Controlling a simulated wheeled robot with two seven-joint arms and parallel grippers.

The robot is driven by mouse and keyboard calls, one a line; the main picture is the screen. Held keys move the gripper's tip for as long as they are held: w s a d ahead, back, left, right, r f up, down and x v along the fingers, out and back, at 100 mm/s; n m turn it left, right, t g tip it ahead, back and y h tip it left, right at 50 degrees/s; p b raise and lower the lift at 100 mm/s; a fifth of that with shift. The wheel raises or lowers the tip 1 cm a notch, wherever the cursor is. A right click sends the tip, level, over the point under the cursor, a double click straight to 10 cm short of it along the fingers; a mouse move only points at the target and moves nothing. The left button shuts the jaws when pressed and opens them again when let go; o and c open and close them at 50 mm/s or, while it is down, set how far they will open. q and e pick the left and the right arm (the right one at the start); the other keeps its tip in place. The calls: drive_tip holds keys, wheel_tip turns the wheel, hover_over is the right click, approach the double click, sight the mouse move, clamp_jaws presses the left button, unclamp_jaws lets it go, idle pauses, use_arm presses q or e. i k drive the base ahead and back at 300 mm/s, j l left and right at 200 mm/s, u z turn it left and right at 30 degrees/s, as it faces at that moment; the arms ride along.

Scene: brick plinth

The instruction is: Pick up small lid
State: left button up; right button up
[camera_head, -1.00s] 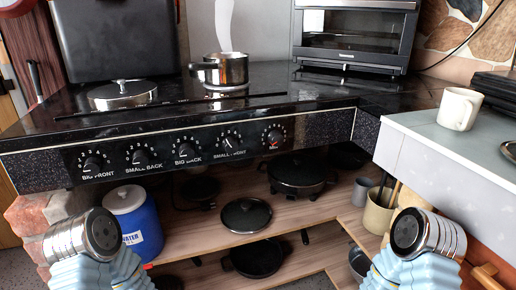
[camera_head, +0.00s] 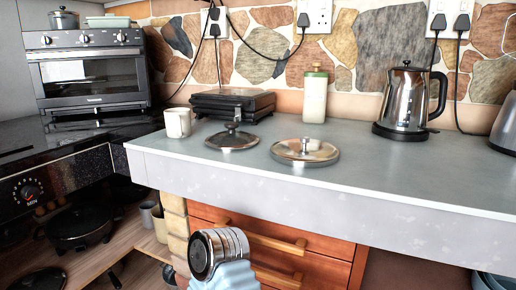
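Two round lids lie on the grey counter (camera_head: 400,172). The left one (camera_head: 232,140) has a dark, glassy top and a black upright knob, and looks slightly smaller. The right one (camera_head: 305,151) has a silvery top, a metal rim and a knob. Both lie flat, apart from each other, near the counter's front edge. A silver and pale blue part of my arm shows at the bottom, below the counter. Neither gripper's fingers are in view.
A white mug (camera_head: 179,122) stands left of the lids. Behind are a black grill press (camera_head: 233,104), a green-capped bottle (camera_head: 314,97) and a steel kettle (camera_head: 408,100). The counter's front right is clear. Drawers (camera_head: 275,245) with a protruding handle are below. A toaster oven (camera_head: 92,75) stands left.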

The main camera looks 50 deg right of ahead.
sight(231, 140)
drive_tip(key=k+z, duration=0.25)
drive_tip(key=z, duration=0.2)
drive_tip(key=k+l+z, duration=0.1)
drive_tip(key=k+z, duration=0.15)
drive_tip(key=z, duration=0.2)
drive_tip(key=k+l+z, duration=0.2)
drive_tip(key=z, duration=0.2)
drive_tip(key=i+j+z, duration=0.15)
drive_tip(key=j, duration=0.2)
drive_tip(key=i+j+z, duration=0.15)
drive_tip(key=j, duration=0.25)
drive_tip(key=i+j+z, duration=0.15)
drive_tip(key=j, duration=0.25)
drive_tip(key=i+j+z, duration=0.15)
drive_tip(key=j, duration=0.3)
drive_tip(key=i+j, duration=0.1)
drive_tip(key=i, duration=0.25)
